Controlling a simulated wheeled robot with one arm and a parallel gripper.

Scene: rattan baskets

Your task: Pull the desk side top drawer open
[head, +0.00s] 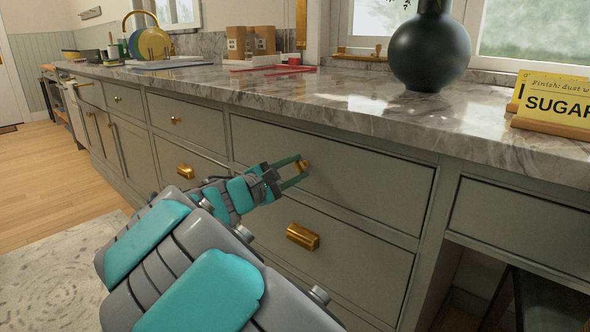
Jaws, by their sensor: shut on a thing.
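The grey-green top drawer (370,188) sits under the marble counter, just left of the open desk space. Its front looks flush with the cabinet frame. My gripper (298,170) reaches in from the lower left and is shut on this drawer's small brass knob (304,164). The fingers partly hide the knob, and my arm covers the lower left of the drawer front.
Below is a deeper drawer with a brass cup pull (302,236). The marble counter (330,97) overhangs the drawers and holds a dark vase (430,50) and a yellow sugar sign (553,100). Wooden floor (40,165) and a pale rug (55,285) lie left.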

